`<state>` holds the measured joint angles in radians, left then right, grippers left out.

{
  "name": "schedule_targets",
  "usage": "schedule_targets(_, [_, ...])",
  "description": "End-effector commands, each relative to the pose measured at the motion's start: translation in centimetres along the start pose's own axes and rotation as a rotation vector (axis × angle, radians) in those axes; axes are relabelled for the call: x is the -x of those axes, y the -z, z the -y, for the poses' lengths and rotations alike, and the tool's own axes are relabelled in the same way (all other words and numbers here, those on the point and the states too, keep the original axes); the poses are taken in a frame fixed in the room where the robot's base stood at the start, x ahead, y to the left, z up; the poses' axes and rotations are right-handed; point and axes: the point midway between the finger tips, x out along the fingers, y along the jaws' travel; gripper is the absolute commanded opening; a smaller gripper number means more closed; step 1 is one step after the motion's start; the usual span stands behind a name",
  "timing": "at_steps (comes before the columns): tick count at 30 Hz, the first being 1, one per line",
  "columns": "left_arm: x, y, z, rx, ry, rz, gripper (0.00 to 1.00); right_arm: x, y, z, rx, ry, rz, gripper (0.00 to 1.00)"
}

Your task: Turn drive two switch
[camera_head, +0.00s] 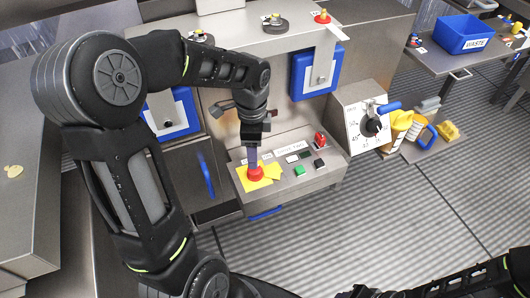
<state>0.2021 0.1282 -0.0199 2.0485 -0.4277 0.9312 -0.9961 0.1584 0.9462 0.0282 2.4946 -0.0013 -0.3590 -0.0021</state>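The grey control panel (290,192) slopes at the centre of the head view. It bears a red mushroom button (256,173) on a yellow plate, a green button (299,171), a black button (319,164) and a red switch (320,138) at its upper right. Small labels are too blurred to tell which control is drive two. My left gripper (252,158) points down just above the red mushroom button; contact and finger opening cannot be told. My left arm hides part of the panel's back left. Part of my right arm shows at the bottom right; its gripper is outside the picture.
A dial box (365,125) with a blue handle stands right of the panel. Blue-fronted units (316,70) stand behind. Yellow-and-white containers (400,130) are farther right. A blue waste bin (463,34) sits on a side table. Ribbed floor (400,220) is open in front.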

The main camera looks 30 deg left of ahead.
Motion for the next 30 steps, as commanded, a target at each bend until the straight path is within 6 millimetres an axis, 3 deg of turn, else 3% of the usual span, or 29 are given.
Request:
schedule_targets(14, [-0.7, 0.0, 0.0, 0.001, -0.001, 0.0, 0.58, -0.1, -0.1, 0.0, 0.0, 0.0, 0.001, 0.36])
schedule_targets(30, [-7.6, 0.0, -0.1, 0.001, -0.002, -0.001, 0.58, -0.8, -0.1, -0.3, 0.0, 0.0, 0.001, 0.36])
